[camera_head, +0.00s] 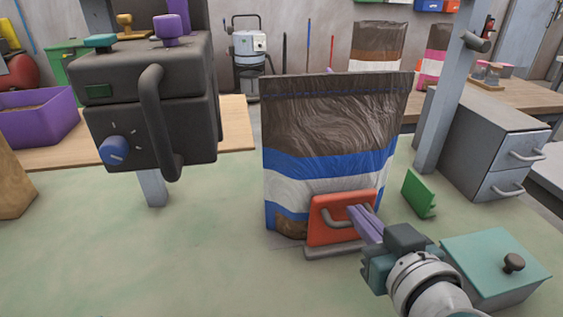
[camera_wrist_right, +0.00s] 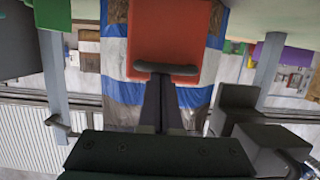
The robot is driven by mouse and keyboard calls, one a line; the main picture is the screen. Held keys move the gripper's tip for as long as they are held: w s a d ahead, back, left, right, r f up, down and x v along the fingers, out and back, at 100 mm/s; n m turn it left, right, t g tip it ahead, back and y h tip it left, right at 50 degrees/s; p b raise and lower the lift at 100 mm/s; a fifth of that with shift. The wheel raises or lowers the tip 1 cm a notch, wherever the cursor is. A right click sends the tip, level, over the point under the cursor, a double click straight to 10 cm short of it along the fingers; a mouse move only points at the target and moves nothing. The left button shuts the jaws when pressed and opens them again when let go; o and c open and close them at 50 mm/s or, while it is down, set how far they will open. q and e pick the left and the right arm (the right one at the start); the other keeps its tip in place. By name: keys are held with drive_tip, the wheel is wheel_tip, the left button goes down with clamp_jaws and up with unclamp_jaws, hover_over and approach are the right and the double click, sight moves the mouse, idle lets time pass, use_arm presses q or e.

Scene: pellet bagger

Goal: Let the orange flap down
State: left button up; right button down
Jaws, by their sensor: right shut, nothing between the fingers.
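The orange flap (camera_head: 326,235) stands up, tilted slightly back, in front of the lower part of a brown, blue and white bag (camera_head: 325,125). It has a grey bar handle (camera_head: 331,217) on its front face. My right gripper (camera_head: 358,214) is shut with nothing in it, its purplish fingers at the right part of the handle. In the right wrist view the flap (camera_wrist_right: 170,30) lies straight ahead and the fingertips (camera_wrist_right: 162,78) meet the handle (camera_wrist_right: 167,68); I cannot tell whether they touch it. My left gripper is not in view.
A dark machine head (camera_head: 145,95) with a black handle and blue knob hangs at the left. A small green upright piece (camera_head: 418,194) and a teal lidded box (camera_head: 495,265) stand to the right. A grey post (camera_head: 440,120) rises behind. The green tabletop is clear at front left.

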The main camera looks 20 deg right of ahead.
use_arm(q)
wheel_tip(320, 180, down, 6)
drive_tip(key=b, duration=0.6)
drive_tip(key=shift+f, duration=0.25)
use_arm(e)
drive_tip(key=shift+s+a+f+t+h, duration=0.1)
drive_tip(key=shift+s+a+f+t, duration=0.1)
drive_tip(key=shift+s+f+t, duration=0.35)
drive_tip(key=shift+s+a+f+t+h, duration=0.15)
drive_tip(key=shift+s+f+t, duration=0.1)
drive_tip(key=shift+s+f, duration=0.6)
drive_tip(key=shift+s+a+f+t+h, duration=0.15)
drive_tip(key=shift+s+f+t, duration=0.3)
drive_tip(key=shift+s, duration=0.45)
drive_tip(key=shift+s+a+f, duration=0.1)
